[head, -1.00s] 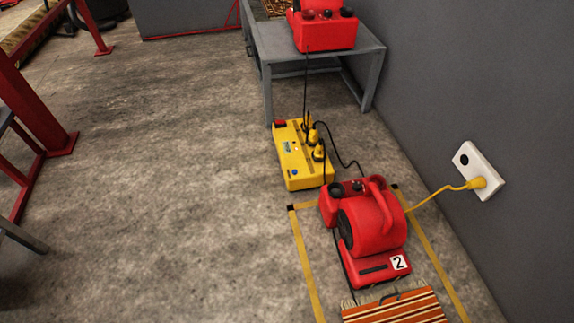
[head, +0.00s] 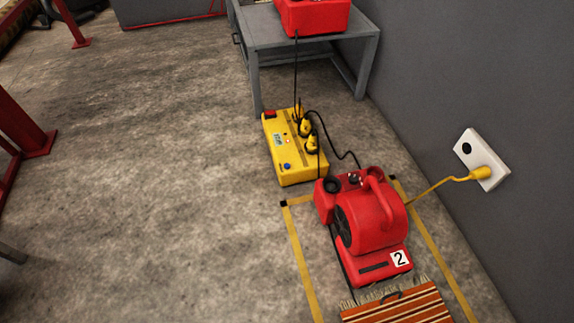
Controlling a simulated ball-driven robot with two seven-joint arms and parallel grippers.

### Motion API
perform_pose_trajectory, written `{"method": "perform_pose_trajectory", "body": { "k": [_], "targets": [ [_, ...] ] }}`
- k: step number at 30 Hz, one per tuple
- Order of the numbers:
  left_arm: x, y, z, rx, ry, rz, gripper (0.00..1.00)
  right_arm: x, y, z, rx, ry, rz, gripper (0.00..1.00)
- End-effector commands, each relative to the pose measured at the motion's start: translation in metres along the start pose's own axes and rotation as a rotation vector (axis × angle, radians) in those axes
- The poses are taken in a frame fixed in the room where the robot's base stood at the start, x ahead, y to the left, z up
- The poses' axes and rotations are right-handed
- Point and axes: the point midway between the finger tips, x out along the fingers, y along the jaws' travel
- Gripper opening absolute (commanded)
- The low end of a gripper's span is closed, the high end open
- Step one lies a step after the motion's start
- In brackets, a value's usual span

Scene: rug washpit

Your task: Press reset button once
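A yellow power box (head: 290,160) lies on the concrete floor, left of the grey wall. On its top are a blue round button (head: 287,166), a small display (head: 278,139), a red part (head: 269,114) at the far corner and yellow plugs (head: 308,132) with black cords. I cannot read any label, so which part is the reset button cannot be told for certain. Neither of my grippers shows in the head view.
A red blower (head: 372,222) marked 2 stands just in front of the box, by a striped rug (head: 400,306). A grey table (head: 262,46) bears another red machine (head: 315,17) behind. A wall socket (head: 470,150) holds a yellow plug.

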Motion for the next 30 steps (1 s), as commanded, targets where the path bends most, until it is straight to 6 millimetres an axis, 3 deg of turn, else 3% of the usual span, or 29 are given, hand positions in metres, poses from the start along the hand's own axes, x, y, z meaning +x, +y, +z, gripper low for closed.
{"method": "perform_pose_trajectory", "body": {
  "k": [1, 3, 30],
  "targets": [
    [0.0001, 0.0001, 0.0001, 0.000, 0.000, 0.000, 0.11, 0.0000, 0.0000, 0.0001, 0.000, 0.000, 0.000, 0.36],
    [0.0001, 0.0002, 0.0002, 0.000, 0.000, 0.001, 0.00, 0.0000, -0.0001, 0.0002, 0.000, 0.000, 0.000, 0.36],
    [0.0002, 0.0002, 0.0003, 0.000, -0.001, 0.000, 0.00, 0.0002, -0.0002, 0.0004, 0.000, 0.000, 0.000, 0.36]
  ]
}}
